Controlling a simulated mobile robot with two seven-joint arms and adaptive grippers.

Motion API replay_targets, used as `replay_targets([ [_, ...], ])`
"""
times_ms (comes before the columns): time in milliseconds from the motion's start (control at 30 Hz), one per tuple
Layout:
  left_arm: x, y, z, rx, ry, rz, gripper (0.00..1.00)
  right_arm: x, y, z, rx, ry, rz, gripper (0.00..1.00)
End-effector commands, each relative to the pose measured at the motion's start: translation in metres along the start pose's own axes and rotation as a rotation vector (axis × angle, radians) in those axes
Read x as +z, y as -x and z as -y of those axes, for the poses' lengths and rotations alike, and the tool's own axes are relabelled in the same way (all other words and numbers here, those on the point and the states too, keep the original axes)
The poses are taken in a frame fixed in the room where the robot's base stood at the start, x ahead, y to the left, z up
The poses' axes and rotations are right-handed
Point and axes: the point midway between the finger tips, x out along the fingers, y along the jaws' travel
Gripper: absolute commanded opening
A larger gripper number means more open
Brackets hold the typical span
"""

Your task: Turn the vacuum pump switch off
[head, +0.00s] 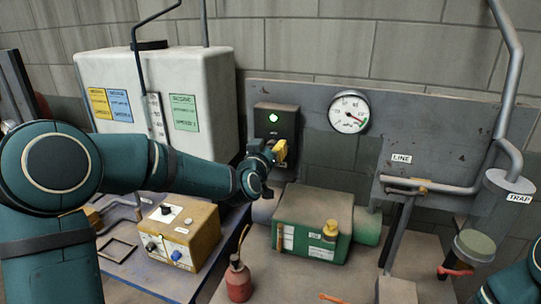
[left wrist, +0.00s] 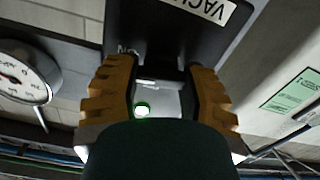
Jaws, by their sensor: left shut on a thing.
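The vacuum pump switch is a black box (head: 285,120) on the grey wall panel, with a lit green lamp (head: 273,117) near its top. In the left wrist view, the box (left wrist: 150,30) carries a label starting "VACU", and the green lamp (left wrist: 142,110) shows between the fingers. My left gripper (head: 280,151) is at the front of the box, below the lamp. Its yellow-orange fingers (left wrist: 160,78) are shut on the switch handle, which they mostly hide; its exact position cannot be told. My right gripper is out of view.
A round gauge (head: 349,112) is right of the box. The green pump (head: 312,222) stands below, with a red oil can (head: 238,280) in front. A yellow control box (head: 180,235) sits on the bench at left. Pipes and a trap (head: 505,205) are at right.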

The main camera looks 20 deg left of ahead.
Motion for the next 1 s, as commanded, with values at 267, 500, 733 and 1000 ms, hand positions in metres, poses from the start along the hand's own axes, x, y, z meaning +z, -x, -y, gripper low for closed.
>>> replay_targets([
  [267, 0.005, 0.0, 0.002, 0.001, 0.251, -0.007, 0.08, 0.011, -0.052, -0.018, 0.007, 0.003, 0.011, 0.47],
  [500, 0.005, 0.0, 0.003, 0.002, 0.48, -0.006, 0.08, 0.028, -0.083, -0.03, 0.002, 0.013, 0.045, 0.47],
  [733, 0.005, 0.0, 0.003, 0.003, 0.698, -0.005, 0.08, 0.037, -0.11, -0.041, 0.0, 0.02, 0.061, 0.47],
  [1000, 0.005, 0.0, 0.004, 0.003, 0.954, -0.003, 0.08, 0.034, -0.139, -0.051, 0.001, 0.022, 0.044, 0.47],
])
